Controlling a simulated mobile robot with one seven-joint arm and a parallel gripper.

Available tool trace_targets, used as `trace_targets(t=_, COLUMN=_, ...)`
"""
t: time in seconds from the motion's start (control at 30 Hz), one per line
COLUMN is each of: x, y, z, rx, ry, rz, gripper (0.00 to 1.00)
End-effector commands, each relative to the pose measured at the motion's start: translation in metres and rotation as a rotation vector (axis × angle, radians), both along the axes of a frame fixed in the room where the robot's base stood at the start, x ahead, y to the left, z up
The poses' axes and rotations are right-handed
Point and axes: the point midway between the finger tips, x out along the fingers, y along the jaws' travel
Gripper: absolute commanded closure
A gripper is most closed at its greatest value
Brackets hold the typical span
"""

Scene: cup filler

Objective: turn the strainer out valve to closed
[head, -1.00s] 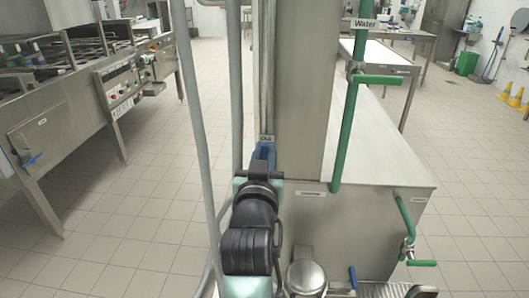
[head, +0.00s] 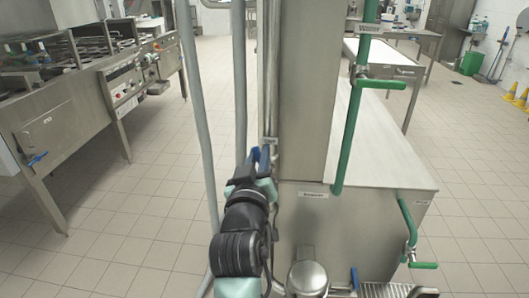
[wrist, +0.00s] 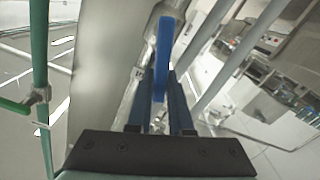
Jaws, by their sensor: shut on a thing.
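A blue lever handle (wrist: 165,40) stands along a narrow steel pipe beside the steel column. In the wrist view it runs lengthwise between my two dark blue fingers. My gripper (wrist: 161,88) is shut on this handle; in the head view my gripper (head: 262,160) sits at the left side of the column, with the handle mostly hidden by the fingers and wrist. A small label (head: 268,140) is just above the grip, too small to read. I cannot read from the labels which valve is the strainer out.
The steel column (head: 306,90) and tank (head: 350,225) stand close on the right. Grey pipes (head: 193,110) run close on the left. Green pipes with a green handle (head: 381,84) and another blue handle (head: 354,278) are to the right. Tiled floor on the left is free.

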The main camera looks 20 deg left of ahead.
Motion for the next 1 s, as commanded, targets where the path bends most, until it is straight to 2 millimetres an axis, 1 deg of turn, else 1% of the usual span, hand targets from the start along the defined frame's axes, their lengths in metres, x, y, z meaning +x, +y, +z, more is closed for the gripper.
trace_targets(t=0.4, x=-0.005, y=0.017, z=-0.011, rx=-0.385, ry=-0.108, rz=0.0, gripper=1.0)
trace_targets(t=0.77, x=-0.008, y=0.027, z=-0.025, rx=-0.714, ry=-0.203, rz=0.001, gripper=1.0)
trace_targets(t=1.0, x=-0.009, y=0.031, z=-0.035, rx=-0.917, ry=-0.26, rz=0.001, gripper=1.0)
